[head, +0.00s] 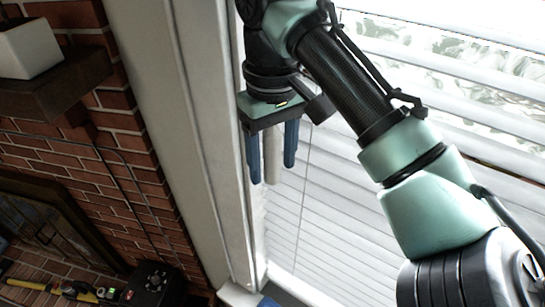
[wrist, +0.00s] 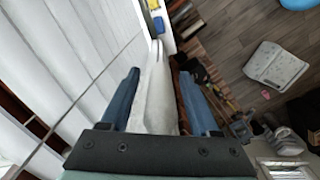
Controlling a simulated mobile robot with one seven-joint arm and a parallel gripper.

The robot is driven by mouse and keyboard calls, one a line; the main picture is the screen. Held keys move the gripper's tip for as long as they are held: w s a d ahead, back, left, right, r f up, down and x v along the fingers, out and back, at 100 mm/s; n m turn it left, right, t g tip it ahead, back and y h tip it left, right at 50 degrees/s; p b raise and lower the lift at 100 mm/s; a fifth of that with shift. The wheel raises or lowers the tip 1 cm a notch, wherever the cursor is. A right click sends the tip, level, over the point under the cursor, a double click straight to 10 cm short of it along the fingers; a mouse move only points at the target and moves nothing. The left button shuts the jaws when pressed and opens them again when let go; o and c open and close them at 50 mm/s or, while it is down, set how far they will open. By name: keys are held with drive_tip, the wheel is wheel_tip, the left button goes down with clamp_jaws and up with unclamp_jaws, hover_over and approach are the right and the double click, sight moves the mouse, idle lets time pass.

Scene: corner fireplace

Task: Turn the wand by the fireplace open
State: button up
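The wand (head: 272,160) looks like a pale grey-white rod with a rounded lower end, hanging at the left edge of the window blind (head: 345,225). My gripper (head: 272,174) points downward there, with one blue finger on each side of the rod. Narrow gaps seem to show between rod and fingers, so the gripper looks open around it. In the wrist view, my gripper (wrist: 158,74) has its fingers apart, with a long white shape between them. I cannot tell there whether that shape is the wand or window trim behind it. The wand's upper part is hidden by my gripper.
The white window frame (head: 190,130) stands close left of my gripper. Further left are the brick fireplace wall (head: 135,165) and a wooden mantel (head: 55,85) bearing a white block (head: 28,48). A thin cord (head: 304,190) hangs right of the fingers. A black box (head: 155,285) is low.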

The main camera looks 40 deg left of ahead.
wheel_tip(320, 180, up, 13)
drive_tip(key=shift+b, duration=1)
